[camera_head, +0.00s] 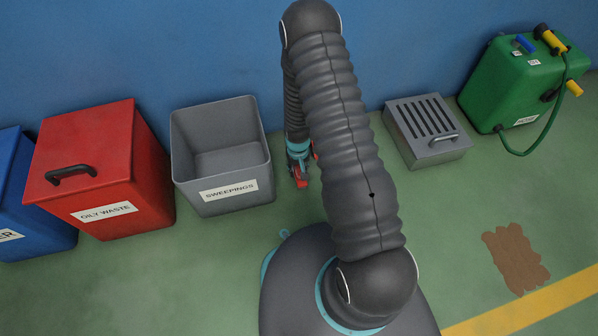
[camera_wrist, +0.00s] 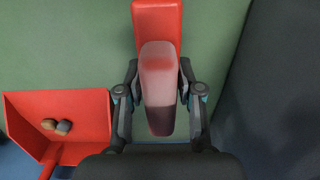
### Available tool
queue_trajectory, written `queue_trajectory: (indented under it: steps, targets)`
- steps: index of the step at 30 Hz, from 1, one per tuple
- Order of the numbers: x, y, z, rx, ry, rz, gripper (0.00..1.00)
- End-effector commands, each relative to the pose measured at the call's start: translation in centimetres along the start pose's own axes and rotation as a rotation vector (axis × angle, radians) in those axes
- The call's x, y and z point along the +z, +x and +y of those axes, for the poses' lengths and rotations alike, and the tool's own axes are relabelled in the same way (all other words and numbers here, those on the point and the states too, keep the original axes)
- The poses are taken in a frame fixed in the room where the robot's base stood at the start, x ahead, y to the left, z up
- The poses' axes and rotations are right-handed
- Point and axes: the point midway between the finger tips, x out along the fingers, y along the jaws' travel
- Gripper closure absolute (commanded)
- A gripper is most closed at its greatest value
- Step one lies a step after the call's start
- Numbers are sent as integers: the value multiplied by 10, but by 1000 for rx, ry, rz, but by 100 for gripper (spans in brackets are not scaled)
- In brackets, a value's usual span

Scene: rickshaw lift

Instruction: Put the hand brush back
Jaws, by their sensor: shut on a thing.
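The red hand brush (camera_wrist: 157,25) is between the fingers of my gripper (camera_wrist: 160,98) in the wrist view. Its paler, rounded part lies between the fingers, and its red end reaches past them to the top edge. My gripper is shut on it. A red dustpan (camera_wrist: 85,108) lies to the left, apart from the brush, with a few small brown and grey lumps in it. In the head view my gripper (camera_head: 299,165) hangs just right of the sweepings bin, partly hidden by my arm. Red shows at its tips; the dustpan cannot be made out there.
The open grey sweepings bin (camera_head: 190,197), the lidded red oily waste bin (camera_head: 90,150) and a blue bin (camera_head: 30,240) stand at left. A slotted metal box (camera_head: 430,150) and a green tank with a hose (camera_head: 510,90) stand at right. A brown patch (camera_head: 515,258) marks open floor.

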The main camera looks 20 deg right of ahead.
Motion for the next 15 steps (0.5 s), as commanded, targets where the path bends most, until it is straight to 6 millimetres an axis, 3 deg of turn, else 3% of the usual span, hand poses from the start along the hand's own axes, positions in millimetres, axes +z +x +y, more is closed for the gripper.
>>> queue_trajectory:
  steps: [3, 15]
  targets:
    - [0, 16, 0, 0, 0, -1, 100]
    - [0, 20, 0, 0, 0, 0, 100]
